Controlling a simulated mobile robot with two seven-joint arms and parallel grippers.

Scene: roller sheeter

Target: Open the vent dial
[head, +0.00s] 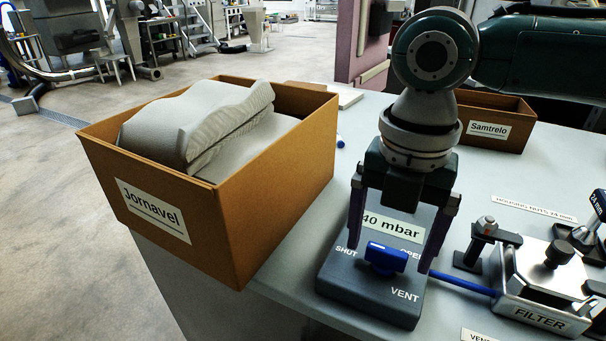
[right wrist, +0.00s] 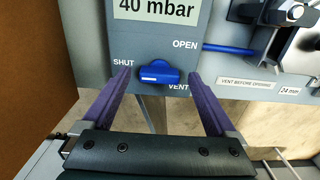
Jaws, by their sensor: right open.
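The vent dial (head: 386,259) is a blue knob on a dark grey box (head: 370,302) marked SHUT on the left, OPEN on the right and VENT below. It also shows in the right wrist view (right wrist: 160,74). The knob lies crosswise, with a pale mark on its SHUT side. A label on the box reads 40 mbar, partly hidden in the head view. My right gripper (head: 391,264) is open above the box, pointing down, its purple fingers (right wrist: 159,76) on either side of the knob. Gaps show between fingers and knob. My left gripper is out of view.
A cardboard box labelled Jornavel (head: 233,240), holding grey folded material, stands close left of the vent box. A blue tube (head: 462,285) runs right to a FILTER unit (head: 545,290). A Samtrelo box (head: 492,140) stands behind. The table's front edge is near.

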